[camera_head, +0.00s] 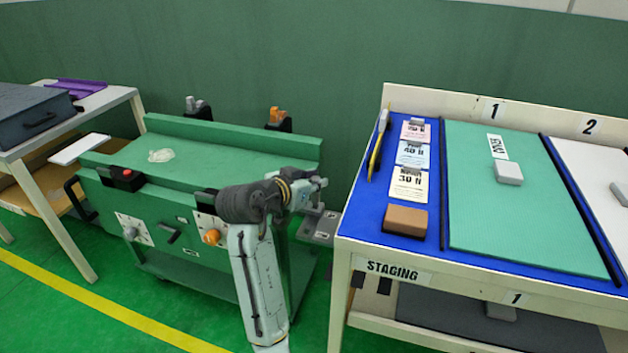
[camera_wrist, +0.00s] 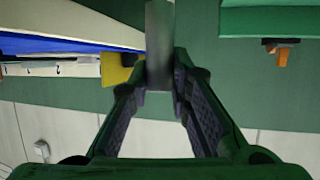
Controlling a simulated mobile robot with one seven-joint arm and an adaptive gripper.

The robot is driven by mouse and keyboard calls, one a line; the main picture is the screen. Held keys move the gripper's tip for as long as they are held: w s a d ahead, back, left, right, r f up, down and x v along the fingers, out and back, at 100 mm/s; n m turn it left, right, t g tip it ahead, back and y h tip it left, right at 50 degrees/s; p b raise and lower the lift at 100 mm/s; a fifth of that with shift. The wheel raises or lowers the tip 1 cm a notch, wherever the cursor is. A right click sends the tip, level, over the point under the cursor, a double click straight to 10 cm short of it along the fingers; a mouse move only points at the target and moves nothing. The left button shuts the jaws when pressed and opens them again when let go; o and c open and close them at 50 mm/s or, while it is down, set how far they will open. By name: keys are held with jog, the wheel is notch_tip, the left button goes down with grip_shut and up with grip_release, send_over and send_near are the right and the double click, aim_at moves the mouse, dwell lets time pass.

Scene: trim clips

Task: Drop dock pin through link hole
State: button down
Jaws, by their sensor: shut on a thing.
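My gripper (camera_head: 316,186) is above the gap between the green cart and the staging table. In the wrist view its two dark fingers (camera_wrist: 160,95) are closed on a grey, bar-like pin (camera_wrist: 159,40), which reaches toward the top edge of that picture. In the head view the pin is too small and too covered by my gripper to make out clearly. A grey metal link plate (camera_head: 318,229) lies low between cart and table, below my gripper. Its hole cannot be made out clearly.
The green cart (camera_head: 215,160) has raised rails, a red button (camera_head: 127,173) and orange knobs. The staging table (camera_head: 395,262) carries a brown block (camera_head: 405,220), cards and a grey block (camera_head: 508,171). A yellow piece (camera_wrist: 117,68) shows beside the pin; I cannot tell what it is.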

jog(key=shift+f+b, duration=0.55)
jog(key=shift+f, duration=0.3)
jog(key=c, duration=1.4)
grip_release()
jog(key=v, duration=1.2)
